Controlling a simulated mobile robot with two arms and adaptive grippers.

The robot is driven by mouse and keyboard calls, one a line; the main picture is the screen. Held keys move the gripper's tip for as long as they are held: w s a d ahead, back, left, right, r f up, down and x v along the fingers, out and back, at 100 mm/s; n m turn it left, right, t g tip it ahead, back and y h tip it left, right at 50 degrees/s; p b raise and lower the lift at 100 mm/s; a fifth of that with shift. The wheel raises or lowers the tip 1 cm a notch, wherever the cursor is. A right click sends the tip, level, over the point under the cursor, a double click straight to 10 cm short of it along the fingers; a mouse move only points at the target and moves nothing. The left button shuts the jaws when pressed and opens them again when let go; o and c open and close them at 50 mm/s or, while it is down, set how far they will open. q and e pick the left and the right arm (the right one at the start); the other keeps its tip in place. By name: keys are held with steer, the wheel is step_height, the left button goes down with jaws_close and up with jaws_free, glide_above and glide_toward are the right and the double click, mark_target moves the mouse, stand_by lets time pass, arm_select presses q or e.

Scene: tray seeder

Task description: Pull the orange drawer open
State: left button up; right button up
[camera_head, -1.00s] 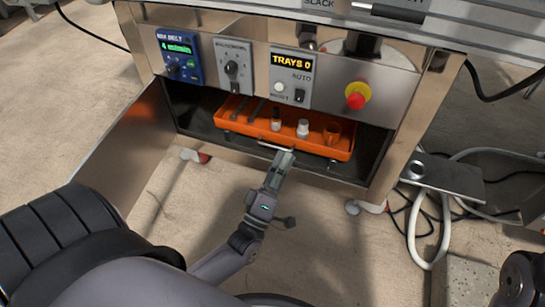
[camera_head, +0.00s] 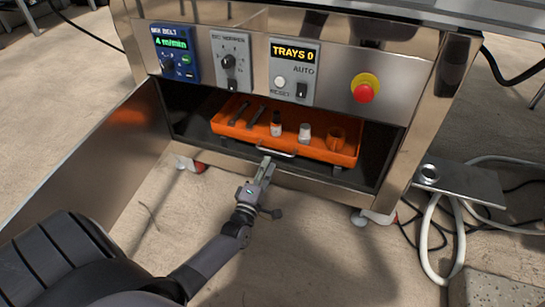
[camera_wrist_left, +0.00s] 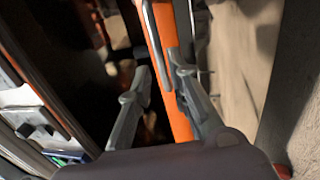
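The orange drawer (camera_head: 232,131) is a shallow tray inside the open steel cabinet bay. It holds dark tools, two small bottles and an orange cup. Its silver bar handle (camera_head: 277,152) sits on the front. My left gripper (camera_head: 266,164) is just below the handle's left end; I cannot tell whether it touches. In the left wrist view its two fingers (camera_wrist_left: 158,66) stand apart, with the drawer's orange front (camera_wrist_left: 176,108) seen as a strip between and behind them. Nothing is visibly gripped. My right gripper is in no view.
The open cabinet door (camera_head: 105,155) stands at the left of the bay. A control panel with a red stop button (camera_head: 364,93) is above the drawer. At the right is a metal box (camera_head: 455,181) with loose cables. The floor in front is clear.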

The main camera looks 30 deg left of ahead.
mark_target(272, 152)
arm_select(q)
steer(key=b+x, duration=0.1)
steer(key=x, duration=0.3)
steer(key=shift+w+f+b, duration=0.1)
steer(key=shift+w+b, duration=0.2)
steer(key=shift+w, duration=0.05)
steer(key=shift+w+a+r, duration=0.2)
steer(key=shift+w, duration=0.45)
steer(key=shift+c, duration=0.3)
jaws_close()
